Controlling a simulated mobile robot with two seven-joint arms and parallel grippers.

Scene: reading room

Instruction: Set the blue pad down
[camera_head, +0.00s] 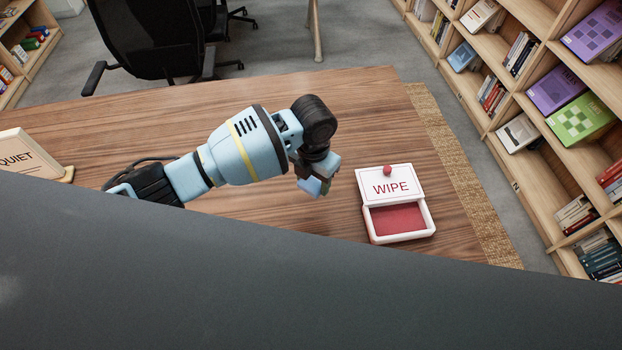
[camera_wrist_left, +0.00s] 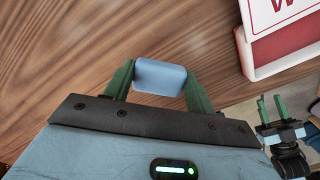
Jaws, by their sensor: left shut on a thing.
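My left gripper (camera_head: 318,184) is over the wooden table, left of the white WIPE box. It is shut on the blue pad (camera_wrist_left: 160,77), a small light-blue block with rounded edges held between the green fingers. In the head view the pad (camera_head: 309,187) shows only in part below the wrist. I cannot tell whether it touches the table top. The white box (camera_head: 428,229) has a lid marked WIPE with a red knob and an open red-lined recess in front. My right gripper (camera_wrist_left: 272,107) shows at the right edge of the wrist view, its green fingers apart and empty.
The wooden table (camera_head: 270,105) is bare around the pad. A QUIET sign (camera_head: 28,152) stands at the far left. A woven strip (camera_head: 455,165) runs along the table's right end. Bookshelves (camera_head: 530,110) stand at right, and a black chair (camera_head: 150,40) is behind the table.

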